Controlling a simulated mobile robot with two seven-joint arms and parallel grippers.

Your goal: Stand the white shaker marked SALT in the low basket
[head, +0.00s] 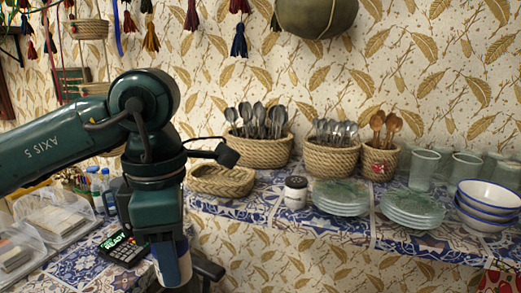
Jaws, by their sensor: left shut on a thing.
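The low oval wicker basket (222,188) sits on the blue-and-white tiled counter and looks empty. A small white shaker with a dark lid (296,193) stands upright to its right, apart from it; I cannot read its marking. My left gripper (172,265) points down at the front, left of and nearer than the low basket. My right gripper is not in view.
Taller baskets of spoons (258,152) stand behind. Stacked glass plates (341,197), clear cups (424,170) and bowls (489,204) fill the right. A card terminal (124,250) and clear plastic boxes (55,222) are at left. A little counter is bare between basket and shaker.

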